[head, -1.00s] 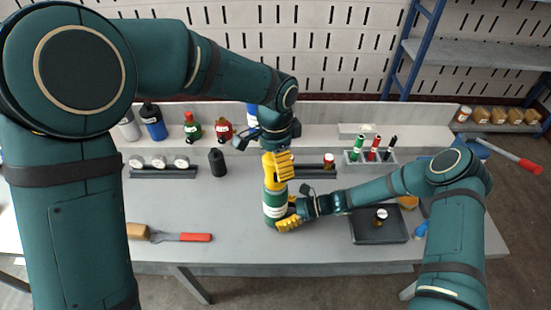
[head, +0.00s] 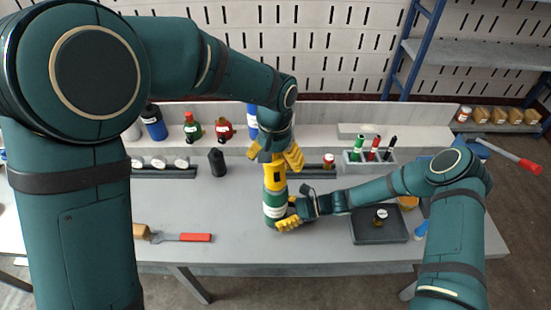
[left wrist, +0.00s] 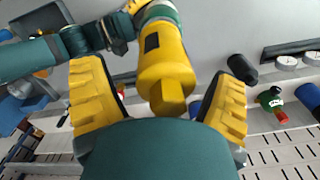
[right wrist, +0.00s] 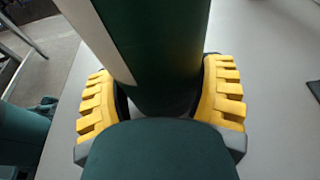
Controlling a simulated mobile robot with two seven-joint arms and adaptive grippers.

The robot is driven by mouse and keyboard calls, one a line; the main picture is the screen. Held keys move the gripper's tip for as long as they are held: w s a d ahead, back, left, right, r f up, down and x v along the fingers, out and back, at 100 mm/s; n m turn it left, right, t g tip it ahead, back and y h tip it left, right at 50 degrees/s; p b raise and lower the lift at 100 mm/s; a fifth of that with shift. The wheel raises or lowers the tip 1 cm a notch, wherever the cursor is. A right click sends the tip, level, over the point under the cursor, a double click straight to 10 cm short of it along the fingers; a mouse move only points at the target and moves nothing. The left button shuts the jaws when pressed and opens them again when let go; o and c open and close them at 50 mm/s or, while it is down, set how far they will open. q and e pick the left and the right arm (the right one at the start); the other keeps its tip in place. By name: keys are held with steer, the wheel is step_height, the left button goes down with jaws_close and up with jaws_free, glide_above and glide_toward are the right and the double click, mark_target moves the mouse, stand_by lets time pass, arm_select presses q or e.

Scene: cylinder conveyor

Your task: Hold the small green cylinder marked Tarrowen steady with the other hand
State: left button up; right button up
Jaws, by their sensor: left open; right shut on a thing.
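The green cylinder (head: 275,212) with a white label band and a yellow top stands upright on the grey table. Its label is too small to read. My right gripper (head: 289,216) is shut on its lower body; in the right wrist view the yellow fingers (right wrist: 162,105) lie on both sides of the green cylinder (right wrist: 160,40). My left gripper (head: 276,156) is open just above the yellow top (head: 274,177).
A dark tray (head: 378,230) with a small item stands to the right. A red-handled tool (head: 195,237) lies at the left. Several bottles, a black bottle (head: 217,162) and a rack of markers (head: 369,157) stand behind. The table between the tool and the cylinder is clear.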

arm_select(q)
steer(key=shift+n, duration=0.7)
steer(key=n, duration=0.5)
steer(key=shift+n, duration=0.5)
steer(key=n, duration=0.6)
